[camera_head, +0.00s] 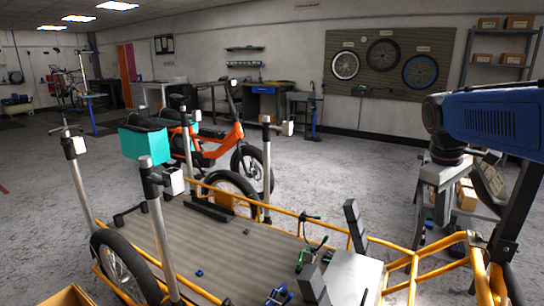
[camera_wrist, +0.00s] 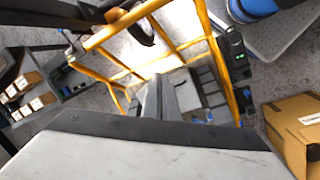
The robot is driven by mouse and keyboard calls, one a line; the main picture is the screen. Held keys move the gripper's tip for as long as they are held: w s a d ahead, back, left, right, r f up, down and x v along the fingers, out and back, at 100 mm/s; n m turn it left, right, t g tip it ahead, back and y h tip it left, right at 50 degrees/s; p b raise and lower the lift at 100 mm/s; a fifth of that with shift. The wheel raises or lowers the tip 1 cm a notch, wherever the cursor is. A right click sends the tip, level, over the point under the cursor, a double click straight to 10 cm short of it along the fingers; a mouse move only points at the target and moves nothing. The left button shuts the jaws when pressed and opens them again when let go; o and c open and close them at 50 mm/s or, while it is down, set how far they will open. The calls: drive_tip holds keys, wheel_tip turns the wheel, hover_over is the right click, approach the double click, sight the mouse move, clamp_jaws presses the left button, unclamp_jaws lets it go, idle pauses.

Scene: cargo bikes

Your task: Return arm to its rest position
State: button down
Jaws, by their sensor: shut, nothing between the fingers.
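My arm (camera_head: 495,115) shows as a blue link with a dark joint at the right of the head view, above the front end of the cargo bike. My gripper (camera_wrist: 160,98) shows in the middle of the wrist view, its two grey fingers together with nothing between them. Below the fingers, the wrist view shows orange frame tubes and the floor. I cannot make out the fingers in the head view.
A cargo bike with an orange frame and flat grey bed (camera_head: 225,250) fills the foreground, with upright posts and small clamps on it. A cardboard box (camera_wrist: 295,125) is at the right of the wrist view. Open floor (camera_head: 350,165) lies behind the bike.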

drive_tip(key=s+a+f+m+t+y, duration=0.1)
drive_tip(key=s+a+f+m+t, duration=0.1)
drive_tip(key=s+a+f, duration=0.4)
drive_tip(key=s+a+f+m+t+y, duration=0.1)
drive_tip(key=s+a+f+m+t, duration=0.1)
drive_tip(key=s+a+f, duration=0.4)
drive_tip(key=s+m, duration=0.1)
drive_tip(key=s, duration=0.3)
drive_tip(key=shift+s+a+f, duration=0.2)
drive_tip(key=shift+s+f, duration=0.1)
drive_tip(key=shift+f, duration=0.1)
